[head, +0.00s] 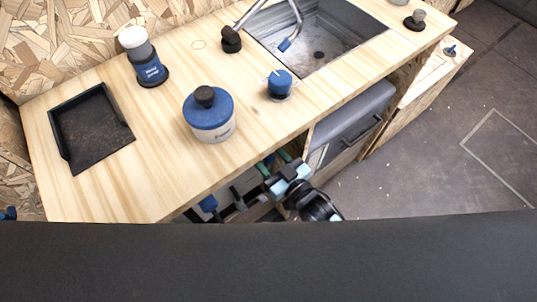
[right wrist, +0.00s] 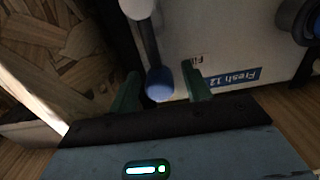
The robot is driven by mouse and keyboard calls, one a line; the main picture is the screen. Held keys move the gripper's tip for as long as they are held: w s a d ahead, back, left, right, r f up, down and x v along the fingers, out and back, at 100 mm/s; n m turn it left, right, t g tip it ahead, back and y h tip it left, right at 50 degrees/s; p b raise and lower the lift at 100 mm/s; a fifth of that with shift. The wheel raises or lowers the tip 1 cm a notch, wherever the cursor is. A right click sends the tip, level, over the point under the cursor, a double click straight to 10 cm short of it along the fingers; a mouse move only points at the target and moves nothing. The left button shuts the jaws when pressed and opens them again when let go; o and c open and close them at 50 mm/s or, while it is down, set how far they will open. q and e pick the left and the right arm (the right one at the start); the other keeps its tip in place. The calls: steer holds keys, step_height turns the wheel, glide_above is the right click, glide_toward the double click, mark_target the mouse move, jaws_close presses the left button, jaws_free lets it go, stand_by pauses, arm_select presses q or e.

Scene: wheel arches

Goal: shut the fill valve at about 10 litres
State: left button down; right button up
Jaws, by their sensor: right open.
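My right gripper (head: 274,166) reaches under the counter at its front edge, its green fingertips partly hidden by the worktop. In the right wrist view, my right gripper (right wrist: 162,88) is open. A blue rounded knob (right wrist: 160,84) on the end of a grey lever shows between and just beyond the fingertips. It looks like the fill valve's handle; I cannot tell whether the fingers touch it. Behind it is a white tank (right wrist: 205,45) with a blue label reading "Fresh 12" and a partly hidden "Fill" marking. No water level is readable.
The wooden worktop (head: 175,110) overhangs the gripper. On it are a black tray (head: 92,130), a blue-lidded pot (head: 210,122), a blue-white bottle (head: 145,62), a small blue cup (head: 280,86) and a sink (head: 330,40). A grey drawer (head: 352,118) is right of the arm.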

jaws_close()
steer(key=shift+s, duration=0.1)
stand_by(0.3)
steer(key=shift+s+a+n, duration=0.25)
steer(key=shift+a+n, duration=0.2)
steer(key=shift+n, duration=0.35)
steer(key=shift+s+a+f+n+b, duration=0.35)
steer(key=shift+s+a+f+n, duration=0.15)
steer(key=shift+n, duration=0.75)
steer(key=shift+s+a+f+n+b, duration=0.3)
steer(key=shift+a+n, duration=0.35)
steer(key=shift+n, duration=0.55)
steer(key=shift+s+a+f+n+b, duration=0.35)
steer(key=shift+s+a+n, duration=0.2)
steer(key=shift+n, duration=0.7)
